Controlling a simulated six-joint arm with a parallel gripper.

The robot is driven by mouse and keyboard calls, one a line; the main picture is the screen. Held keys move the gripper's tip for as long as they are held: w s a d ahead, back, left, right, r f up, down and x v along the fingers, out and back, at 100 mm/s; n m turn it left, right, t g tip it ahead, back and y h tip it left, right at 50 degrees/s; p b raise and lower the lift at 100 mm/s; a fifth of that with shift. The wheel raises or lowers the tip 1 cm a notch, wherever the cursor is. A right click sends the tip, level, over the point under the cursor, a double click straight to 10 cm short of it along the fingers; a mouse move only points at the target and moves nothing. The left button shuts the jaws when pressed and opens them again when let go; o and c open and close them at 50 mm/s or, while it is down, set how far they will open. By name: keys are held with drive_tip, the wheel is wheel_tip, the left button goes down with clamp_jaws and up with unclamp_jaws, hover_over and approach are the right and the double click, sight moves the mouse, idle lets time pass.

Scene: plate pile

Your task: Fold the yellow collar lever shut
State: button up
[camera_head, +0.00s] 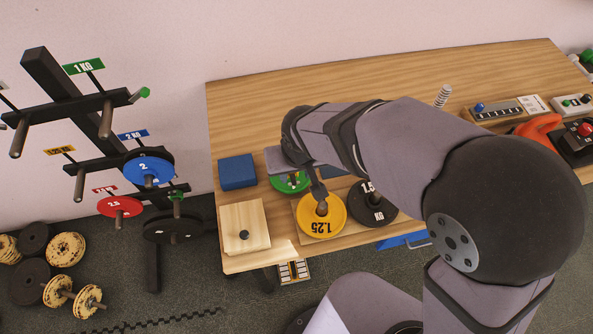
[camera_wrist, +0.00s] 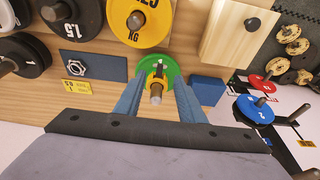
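The yellow collar (camera_wrist: 158,79) sits around a grey peg in the wrist view, in front of a green plate (camera_wrist: 174,70). Its lever is too small to tell apart from the collar clearly. My gripper (camera_wrist: 158,88) is open, with one blue finger on each side of the peg and collar. A gap shows between each finger and the collar, and nothing is held. In the head view my gripper (camera_head: 298,178) is over the green plate (camera_head: 289,184), and my arm hides the collar.
A yellow 1.25 plate (camera_head: 320,222) and a black 1.5 plate (camera_head: 367,207) stand close in front. A blue block (camera_head: 238,171) and a wooden block (camera_head: 243,227) are at the left. The rack (camera_head: 65,112) with blue and red plates stands beside the table. The table's back left is clear.

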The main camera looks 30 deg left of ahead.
sight(294, 183)
drive_tip(key=shift+b+x, duration=2.2)
drive_tip(key=shift+x, duration=1.25)
drive_tip(key=c, duration=0.5)
drive_tip(key=shift+c, duration=0.2)
